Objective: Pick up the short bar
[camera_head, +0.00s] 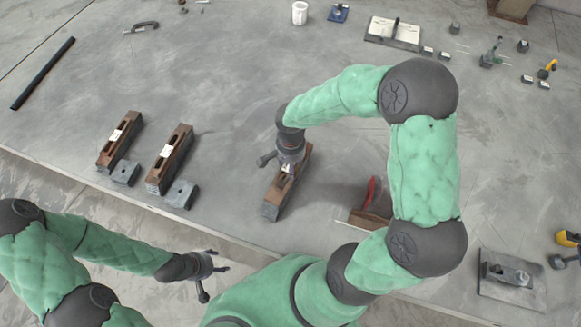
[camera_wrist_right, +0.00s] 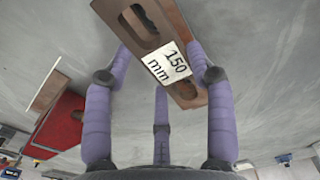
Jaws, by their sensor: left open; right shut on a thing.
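A brown slotted bar labelled "150 mm" (camera_wrist_right: 172,62) is between the purple fingers of my right gripper (camera_wrist_right: 165,85), which is shut on it. In the head view, my right gripper (camera_head: 290,160) reaches down from above onto this bar (camera_head: 284,187). A grey block (camera_head: 270,210) is at the bar's near end. I cannot tell whether the bar is clear of the table. Two similar brown bars with white labels, a left one (camera_head: 113,148) and a right one (camera_head: 170,160), lie to the left; their labels are unreadable. My left gripper (camera_head: 212,267) is open and empty at the table's near edge.
Grey blocks (camera_head: 125,173) (camera_head: 181,194) sit beside the two left bars. A red item (camera_head: 371,193) stands right of the held bar, partly behind my right arm. A black rod (camera_head: 43,73) lies far left. A white cup (camera_head: 299,13) stands at the back. The table's middle left is clear.

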